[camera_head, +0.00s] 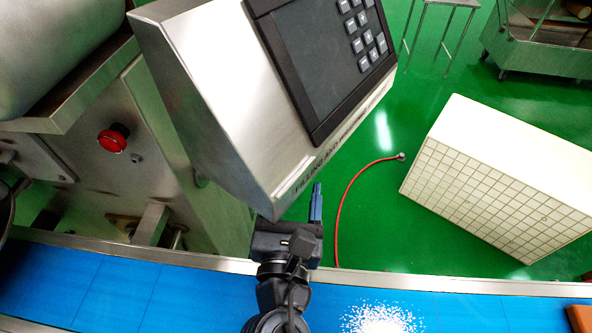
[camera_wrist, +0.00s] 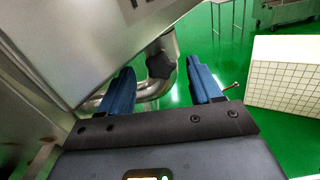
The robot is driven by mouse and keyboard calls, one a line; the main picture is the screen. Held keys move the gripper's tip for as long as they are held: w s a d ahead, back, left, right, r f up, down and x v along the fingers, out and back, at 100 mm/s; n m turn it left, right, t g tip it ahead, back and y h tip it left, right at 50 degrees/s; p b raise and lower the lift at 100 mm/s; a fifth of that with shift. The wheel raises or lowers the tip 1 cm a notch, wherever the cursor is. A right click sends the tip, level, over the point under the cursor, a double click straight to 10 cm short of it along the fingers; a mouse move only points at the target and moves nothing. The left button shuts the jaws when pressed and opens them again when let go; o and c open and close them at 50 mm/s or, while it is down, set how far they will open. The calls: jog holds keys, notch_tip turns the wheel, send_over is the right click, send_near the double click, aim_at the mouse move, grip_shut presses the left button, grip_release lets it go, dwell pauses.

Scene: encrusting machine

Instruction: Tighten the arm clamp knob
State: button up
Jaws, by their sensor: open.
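The arm clamp knob (camera_wrist: 160,64) is a dark, lobed knob on a bent metal tube (camera_wrist: 154,90), just under the control panel's edge in the wrist view. My gripper (camera_wrist: 160,72) is open, its two blue fingers apart. In that view the knob appears in the gap between the fingertips, a little beyond them; I cannot tell the exact distance, and no contact shows. In the head view my gripper (camera_head: 316,203) is below the panel's lower corner, with one blue finger clearly visible. The knob is hidden there behind the panel.
The tilted control panel (camera_head: 215,85) overhangs close to my gripper. A steel machine body with a red button (camera_head: 113,138) stands left. A blue conveyor belt (camera_head: 65,285) with white powder (camera_head: 380,321) runs below. A white tiled block (camera_head: 490,195) and red hose (camera_head: 345,200) lie right.

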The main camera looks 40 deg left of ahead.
jog(key=shift+x, duration=1.95)
jog(key=shift+c, duration=0.4)
